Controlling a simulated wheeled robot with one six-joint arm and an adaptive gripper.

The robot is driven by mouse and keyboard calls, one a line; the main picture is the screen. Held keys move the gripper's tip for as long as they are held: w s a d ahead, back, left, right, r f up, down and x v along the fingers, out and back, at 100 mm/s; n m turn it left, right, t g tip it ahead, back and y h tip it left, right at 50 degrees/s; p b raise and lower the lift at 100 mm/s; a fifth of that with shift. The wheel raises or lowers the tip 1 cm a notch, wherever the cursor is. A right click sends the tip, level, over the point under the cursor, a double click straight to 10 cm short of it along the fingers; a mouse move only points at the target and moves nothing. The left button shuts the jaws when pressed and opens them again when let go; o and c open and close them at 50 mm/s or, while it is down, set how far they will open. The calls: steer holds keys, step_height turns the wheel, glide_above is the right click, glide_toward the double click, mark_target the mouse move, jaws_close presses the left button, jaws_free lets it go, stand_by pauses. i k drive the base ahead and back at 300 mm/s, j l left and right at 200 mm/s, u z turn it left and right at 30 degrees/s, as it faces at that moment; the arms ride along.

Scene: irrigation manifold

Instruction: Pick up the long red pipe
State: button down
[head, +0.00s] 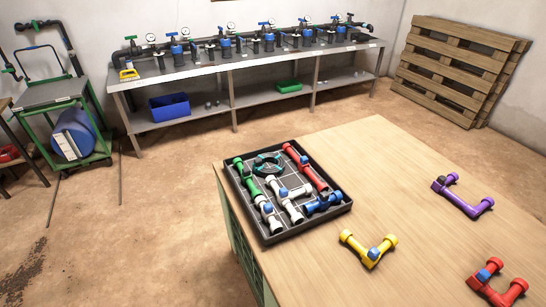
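A long straight red pipe (309,171) with a small blue part near its middle lies in the black tray (277,240) on the wooden table, along the tray's right side. Its far end is by the tray's back right corner and its near end is close to a blue fitting (323,203). Another red piece (495,284), short and bent with a blue part, lies on the table at the lower right. My gripper is not in view.
The tray also holds a green pipe (246,174), a dark green ring (267,163) and several white pieces. A yellow fitting (368,249) and a purple fitting (463,197) lie on the table (410,200). Bare tabletop lies right of the tray. A workbench (215,66) stands behind.

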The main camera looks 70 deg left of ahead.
mark_target(303, 166)
steer(key=u, duration=1.7)
steer(key=i+j, duration=0.1)
steer(key=j, duration=0.9)
steer(key=i+j, duration=0.15)
steer(key=j, duration=0.3)
steer(key=i+j, duration=0.1)
steer(key=j, duration=0.4)
steer(key=i+j+z, duration=0.1)
steer(key=j+z, duration=0.15)
steer(key=j, duration=0.85)
steer(key=j+z, duration=0.3)
steer(key=j, duration=0.8)
steer(key=z, duration=0.85)
